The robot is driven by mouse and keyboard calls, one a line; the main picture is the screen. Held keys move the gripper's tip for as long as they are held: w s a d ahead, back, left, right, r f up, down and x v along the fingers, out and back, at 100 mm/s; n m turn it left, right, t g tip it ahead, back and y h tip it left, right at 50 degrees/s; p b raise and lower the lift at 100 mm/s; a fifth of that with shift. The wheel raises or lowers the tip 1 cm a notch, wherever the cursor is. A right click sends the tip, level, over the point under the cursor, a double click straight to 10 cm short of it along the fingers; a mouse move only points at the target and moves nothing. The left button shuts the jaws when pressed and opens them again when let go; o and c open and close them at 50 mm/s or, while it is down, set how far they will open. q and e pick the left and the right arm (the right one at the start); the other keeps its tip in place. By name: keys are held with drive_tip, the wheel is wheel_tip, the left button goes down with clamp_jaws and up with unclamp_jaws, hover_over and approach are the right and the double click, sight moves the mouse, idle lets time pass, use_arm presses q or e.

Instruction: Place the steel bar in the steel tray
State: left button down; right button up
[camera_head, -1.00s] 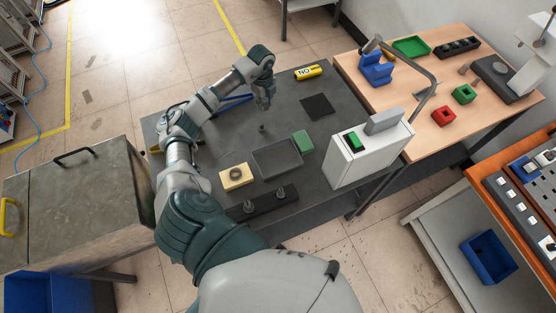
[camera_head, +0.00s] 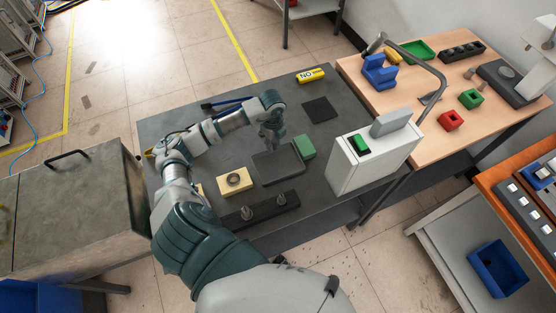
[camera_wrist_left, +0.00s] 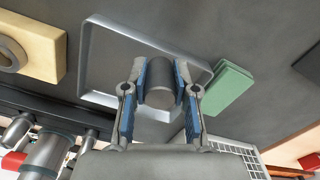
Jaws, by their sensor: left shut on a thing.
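The steel tray (camera_head: 277,168) is a shallow grey tray on the dark workbench; it also shows in the left wrist view (camera_wrist_left: 103,50). My left gripper (camera_head: 271,142) is near the tray's far edge in the head view. In the left wrist view, my left gripper (camera_wrist_left: 160,88) is shut on the steel bar (camera_wrist_left: 160,96), a grey cylinder between blue-padded fingers. The bar's end overlaps the tray's near rim in that view; its height above the tray is unclear. In the head view the bar is hidden by the gripper. My right gripper is not in view.
A green block (camera_head: 305,147) sits right beside the tray. A yellow block with a ring (camera_head: 235,181) is to its left, and a black holder with posts (camera_head: 262,211) is in front. The white heater box (camera_head: 365,160) stands to the right. A dark square mat (camera_head: 319,109) lies behind.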

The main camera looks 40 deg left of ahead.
use_arm(q)
hover_over(278, 165)
drive_tip(key=shift+f+p, duration=0.35)
drive_tip(key=shift+p, duration=0.1)
wheel_tip(278, 165, down, 3)
drive_tip(key=shift+f, duration=0.3)
drive_tip(key=c, duration=0.9)
unclamp_jaws()
wheel_tip(278, 165, up, 12)
